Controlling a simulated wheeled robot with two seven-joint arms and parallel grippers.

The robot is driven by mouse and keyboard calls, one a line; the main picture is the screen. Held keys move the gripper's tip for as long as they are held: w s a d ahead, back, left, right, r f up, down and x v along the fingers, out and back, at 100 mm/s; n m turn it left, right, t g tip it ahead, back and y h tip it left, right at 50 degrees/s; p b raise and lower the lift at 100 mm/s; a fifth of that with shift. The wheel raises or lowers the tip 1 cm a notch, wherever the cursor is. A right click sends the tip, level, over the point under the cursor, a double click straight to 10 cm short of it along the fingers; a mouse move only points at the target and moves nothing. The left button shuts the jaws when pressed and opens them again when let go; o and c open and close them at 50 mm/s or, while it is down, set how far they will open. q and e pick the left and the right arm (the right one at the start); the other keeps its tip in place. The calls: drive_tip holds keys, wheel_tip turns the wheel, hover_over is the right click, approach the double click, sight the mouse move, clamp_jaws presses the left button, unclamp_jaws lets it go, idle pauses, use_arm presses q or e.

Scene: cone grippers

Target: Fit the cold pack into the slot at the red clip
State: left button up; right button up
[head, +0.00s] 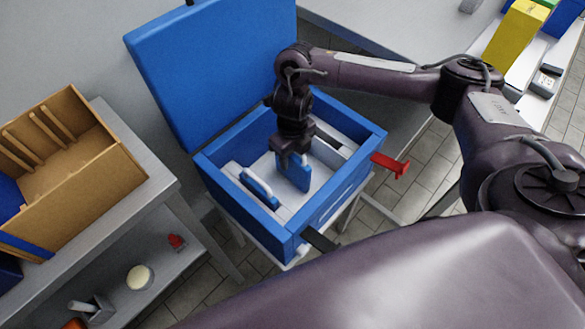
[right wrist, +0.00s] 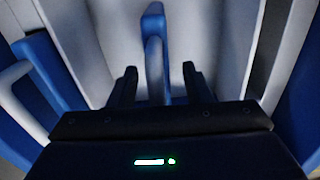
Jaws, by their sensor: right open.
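The blue cold pack (head: 294,174) stands upright inside the open blue box (head: 268,226), away from the side rails. My right gripper (head: 291,154) is directly above it. In the right wrist view the pack (right wrist: 154,45), with its pale handle, lies between the two fingers of my right gripper (right wrist: 160,88), which are open with gaps beside it. The red clip (head: 390,164) sticks out from the box's right side. A pale rail with a dark slot (head: 330,142) runs along the inside near that clip; the arm hides part of it. My left gripper is not in view.
A second blue pack with a white handle (head: 259,188) sits at the box's left rail. The raised lid (head: 212,65) stands behind. A dark clip (head: 320,241) juts from the front. A cardboard box (head: 85,185) stands on the left bench.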

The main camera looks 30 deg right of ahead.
drive_tip(key=shift+c, duration=0.5)
clamp_jaws()
drive_tip(key=shift+r, duration=0.1)
